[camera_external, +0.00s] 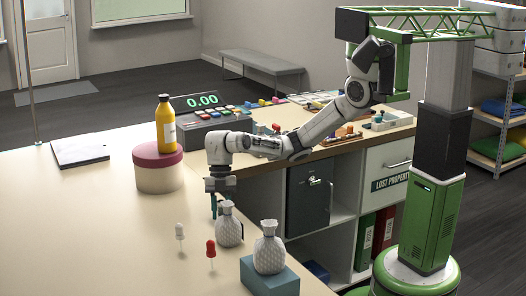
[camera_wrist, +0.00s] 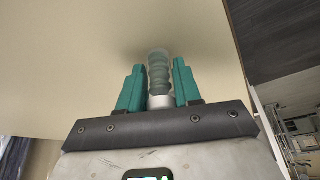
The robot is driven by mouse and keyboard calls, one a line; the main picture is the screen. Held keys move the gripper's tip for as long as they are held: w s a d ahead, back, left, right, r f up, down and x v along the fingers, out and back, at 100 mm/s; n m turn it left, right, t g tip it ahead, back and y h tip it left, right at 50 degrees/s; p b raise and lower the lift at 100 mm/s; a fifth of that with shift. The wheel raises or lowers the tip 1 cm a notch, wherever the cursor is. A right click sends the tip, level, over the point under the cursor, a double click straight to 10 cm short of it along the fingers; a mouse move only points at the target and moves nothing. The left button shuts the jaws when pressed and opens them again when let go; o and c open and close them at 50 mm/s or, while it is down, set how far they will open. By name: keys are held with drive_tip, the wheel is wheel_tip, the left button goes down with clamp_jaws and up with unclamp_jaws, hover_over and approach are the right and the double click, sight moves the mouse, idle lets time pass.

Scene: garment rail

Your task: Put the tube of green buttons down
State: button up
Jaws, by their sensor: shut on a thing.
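My gripper (camera_external: 219,206) is low over the cream counter, at the end of my arm, with its fingers pointing down. In the wrist view my gripper (camera_wrist: 160,88) has its two green fingers on either side of a tube of green buttons (camera_wrist: 159,72), shut on its lower pale part. The tube looks translucent grey-green with a ribbed outline. In the external view the tube is mostly hidden by the fingers. The counter top (camera_wrist: 70,50) shows behind the tube. I cannot tell whether the tube touches it.
A white patterned bag (camera_external: 229,230) stands close to my gripper. Another sits on a blue block (camera_external: 268,278). White (camera_external: 179,232) and red (camera_external: 211,249) pins stand in front. A yellow bottle (camera_external: 165,124) stands on a round pink-topped box (camera_external: 157,172).

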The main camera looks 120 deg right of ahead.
drive_tip(key=o, duration=1)
drive_tip(key=shift+f, duration=0.1)
drive_tip(key=v, duration=1.2)
